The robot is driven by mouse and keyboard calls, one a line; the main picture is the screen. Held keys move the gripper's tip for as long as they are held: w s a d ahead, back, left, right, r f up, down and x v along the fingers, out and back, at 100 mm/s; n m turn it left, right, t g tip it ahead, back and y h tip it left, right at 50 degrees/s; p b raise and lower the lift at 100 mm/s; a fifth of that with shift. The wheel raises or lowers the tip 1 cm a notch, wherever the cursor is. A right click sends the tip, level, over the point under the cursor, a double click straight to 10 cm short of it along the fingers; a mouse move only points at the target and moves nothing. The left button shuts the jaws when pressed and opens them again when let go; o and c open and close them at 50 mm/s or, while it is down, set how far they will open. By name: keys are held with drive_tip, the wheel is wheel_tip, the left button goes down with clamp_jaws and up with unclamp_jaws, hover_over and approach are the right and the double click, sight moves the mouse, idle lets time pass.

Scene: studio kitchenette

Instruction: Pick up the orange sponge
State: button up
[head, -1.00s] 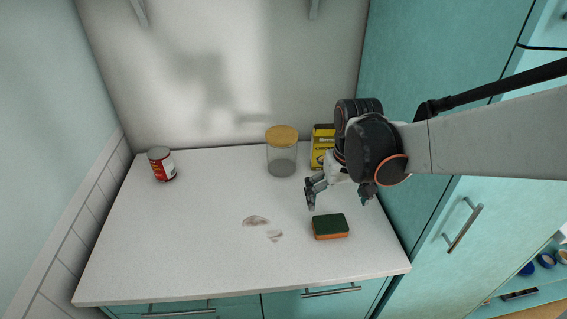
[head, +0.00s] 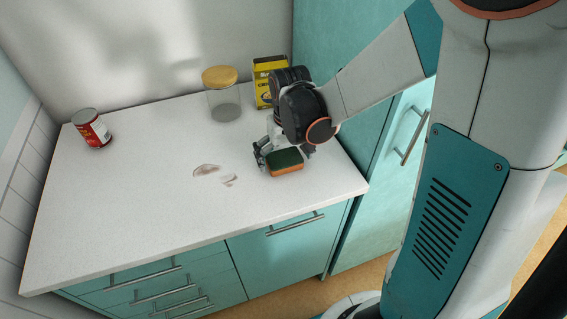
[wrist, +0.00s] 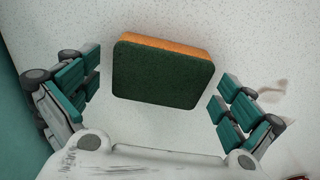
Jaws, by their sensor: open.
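The orange sponge (head: 287,170) lies on the white counter near its right end, with a dark green scouring layer on top and orange below. In the wrist view the sponge (wrist: 163,72) lies between and slightly beyond my two fingers, with a gap on each side. My gripper (head: 283,155) is open and empty just above and behind the sponge in the head view. Its fingers also show in the wrist view (wrist: 158,100), spread to the left and right. The right finger is partly hidden by my wrist in the head view.
On the counter (head: 130,190) stand a red can (head: 91,129) at left, a glass jar (head: 223,98) with a wooden lid and a yellow box (head: 268,80) at the back. Greyish smears (head: 214,173) lie left of the sponge. A tall teal cabinet (head: 340,60) borders the right side.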

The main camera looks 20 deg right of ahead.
sight(285, 158)
drive_tip(key=c, duration=0.8)
drive_tip(key=shift+o, duration=0.2)
wheel_tip(285, 158, up, 20)
drive_tip(key=p, duration=0.7)
drive_tip(key=shift+s, duration=0.15)
